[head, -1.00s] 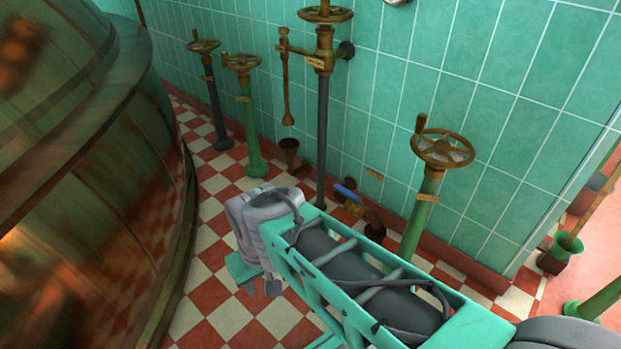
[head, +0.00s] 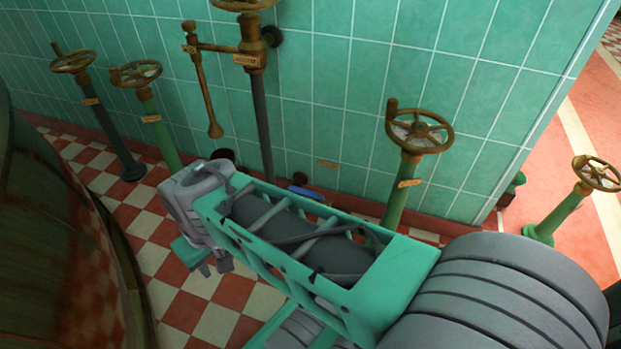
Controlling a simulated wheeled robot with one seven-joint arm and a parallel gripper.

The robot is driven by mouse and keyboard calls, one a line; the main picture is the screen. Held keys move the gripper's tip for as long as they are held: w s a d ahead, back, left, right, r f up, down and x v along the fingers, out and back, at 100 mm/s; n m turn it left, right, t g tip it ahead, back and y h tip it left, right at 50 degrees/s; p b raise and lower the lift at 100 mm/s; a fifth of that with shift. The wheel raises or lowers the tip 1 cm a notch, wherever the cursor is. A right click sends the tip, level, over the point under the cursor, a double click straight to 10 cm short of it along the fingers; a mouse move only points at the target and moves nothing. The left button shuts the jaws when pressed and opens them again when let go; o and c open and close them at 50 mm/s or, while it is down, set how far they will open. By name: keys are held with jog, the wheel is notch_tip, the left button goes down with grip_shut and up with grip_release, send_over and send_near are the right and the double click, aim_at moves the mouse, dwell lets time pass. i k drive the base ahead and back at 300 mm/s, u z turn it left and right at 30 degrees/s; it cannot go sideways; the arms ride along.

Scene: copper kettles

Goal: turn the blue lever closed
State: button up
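The blue lever (head: 305,192) shows low by the tiled wall, just above and behind my arm. Its valve body and pipe are mostly hidden behind the arm. My gripper (head: 217,268) is at the arm's far end, to the left of the lever and apart from it, pointing down over the checkered floor. Its fingers are small and partly hidden, so whether it is open or shut is unclear.
Handwheels on posts stand near the wall: a dark one (head: 98,118), a green one (head: 152,112) and a green one at right (head: 410,170). A dark pipe (head: 263,120) rises behind my arm. The copper kettle (head: 55,240) fills the left. Another green handwheel post (head: 565,210) stands far right.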

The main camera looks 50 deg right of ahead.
aim_at(298, 191)
jog(key=z, duration=0.8)
jog(key=i, duration=0.85)
jog(key=z, duration=0.85)
